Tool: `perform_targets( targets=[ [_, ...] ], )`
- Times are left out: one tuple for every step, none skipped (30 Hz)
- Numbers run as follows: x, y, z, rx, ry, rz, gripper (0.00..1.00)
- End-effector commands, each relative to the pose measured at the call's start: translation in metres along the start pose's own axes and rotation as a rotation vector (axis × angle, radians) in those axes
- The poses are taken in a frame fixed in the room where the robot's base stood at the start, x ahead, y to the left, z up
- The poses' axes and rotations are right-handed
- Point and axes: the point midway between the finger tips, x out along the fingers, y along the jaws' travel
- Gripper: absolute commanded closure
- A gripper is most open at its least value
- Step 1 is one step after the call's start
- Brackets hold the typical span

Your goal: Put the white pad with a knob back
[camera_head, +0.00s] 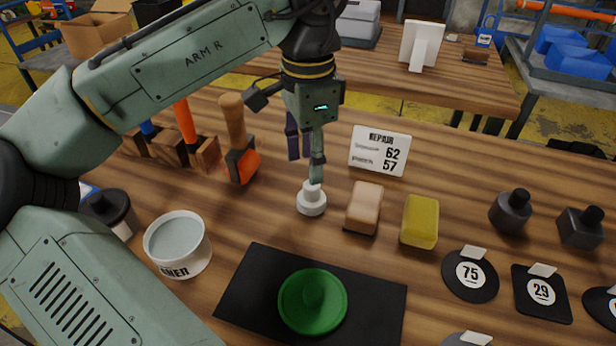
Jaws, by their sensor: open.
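The white pad with a knob (311,203) stands upright on the wooden table in the middle of the view, left of a beige block. My gripper (305,168) is directly above it, pointing down, with its fingers apart. One greenish finger overlaps the top of the white knob in the picture. A darker finger is to its left and farther back. I cannot tell whether a finger touches the knob. Nothing is seen held between the fingers.
A beige block (364,207) and a yellow sponge (420,221) are close on the right. A white tub (177,244) and a wooden-handled tool (236,137) are left. A REPAIR sign (379,151) stands behind.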

Motion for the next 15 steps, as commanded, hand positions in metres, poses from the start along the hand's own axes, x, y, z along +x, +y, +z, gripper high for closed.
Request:
perform_targets(
  targets=[
    [-0.011, 0.000, -0.001, 0.002, 0.003, -0.001, 0.56],
    [-0.018, 0.000, -0.001, 0.002, 0.003, -0.001, 0.56],
    [-0.025, 0.000, -0.001, 0.002, 0.002, 0.000, 0.56],
    [-0.030, 0.000, -0.001, 0.003, 0.002, 0.000, 0.56],
    [-0.035, 0.000, -0.001, 0.003, 0.002, 0.000, 0.56],
    [-0.041, 0.000, -0.001, 0.002, 0.001, -0.001, 0.56],
    [-0.044, 0.000, 0.000, 0.001, 0.000, -0.001, 0.56],
    [-0.047, 0.000, 0.000, 0.001, 0.000, -0.001, 0.56],
    [-0.051, 0.000, 0.000, 0.002, 0.000, -0.001, 0.56],
    [-0.053, 0.000, 0.000, 0.002, 0.000, -0.001, 0.56],
    [-0.054, 0.000, 0.000, 0.002, 0.000, 0.000, 0.56],
    [-0.056, 0.000, 0.000, 0.002, 0.000, 0.000, 0.56],
    [-0.056, 0.000, 0.000, 0.002, -0.001, 0.001, 0.56],
    [-0.057, 0.000, 0.000, 0.002, -0.001, 0.001, 0.56],
    [-0.057, 0.000, 0.000, 0.002, -0.001, 0.001, 0.56]
  ],
)
